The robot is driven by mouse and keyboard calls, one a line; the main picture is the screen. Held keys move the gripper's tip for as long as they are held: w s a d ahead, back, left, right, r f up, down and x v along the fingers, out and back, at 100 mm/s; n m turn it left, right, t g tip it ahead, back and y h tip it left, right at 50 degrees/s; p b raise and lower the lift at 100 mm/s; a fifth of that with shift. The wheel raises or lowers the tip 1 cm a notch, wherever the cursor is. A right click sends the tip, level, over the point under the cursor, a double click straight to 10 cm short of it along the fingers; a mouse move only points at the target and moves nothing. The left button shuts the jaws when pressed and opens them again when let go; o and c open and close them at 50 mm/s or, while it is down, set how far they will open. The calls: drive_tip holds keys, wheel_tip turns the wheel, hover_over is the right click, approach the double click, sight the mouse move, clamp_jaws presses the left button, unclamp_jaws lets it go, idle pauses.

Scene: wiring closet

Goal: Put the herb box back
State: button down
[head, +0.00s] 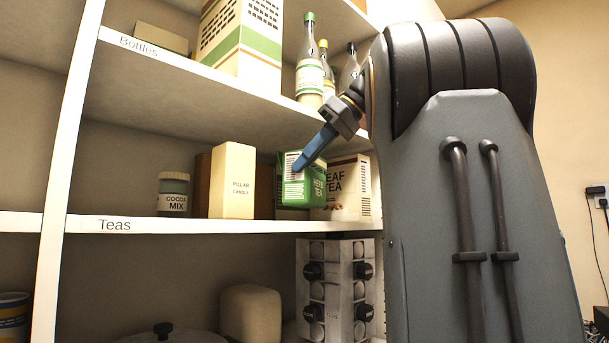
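The green herb box (292,190), with a white barcode label, is at the right end of the shelf marked "Teas". It is slightly tilted and overlaps the left part of the leaf tea box (348,188). Its lower edge shows a little above the shelf board, so it seems to be off the shelf. My gripper (309,158) comes in from the upper right. One blue finger lies across the box's face; the other finger is hidden, and the gripper appears shut on the box.
A pillar candle box (232,182), a brown box (202,185) and a cocoa mix jar (173,195) stand left on the Teas shelf (200,225). Bottles (310,70) stand on the shelf above, close over my gripper. The shelf's left end is bare.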

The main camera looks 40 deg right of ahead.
sight(309, 169)
wheel_tip(309, 169, down, 2)
drive_tip(key=shift+f, duration=0.15)
drive_tip(key=shift+w+d+f+p, duration=0.1)
drive_tip(key=shift+w+f+p, duration=0.05)
drive_tip(key=shift+f+p, duration=0.35)
drive_tip(key=c, duration=2.5)
unclamp_jaws()
drive_tip(key=shift+f, duration=0.2)
drive_tip(key=o, duration=0.5)
drive_tip(key=shift+r, duration=0.1)
drive_tip(key=shift+r, duration=0.2)
drive_tip(key=v, duration=1.2)
drive_tip(key=shift+b, duration=0.35)
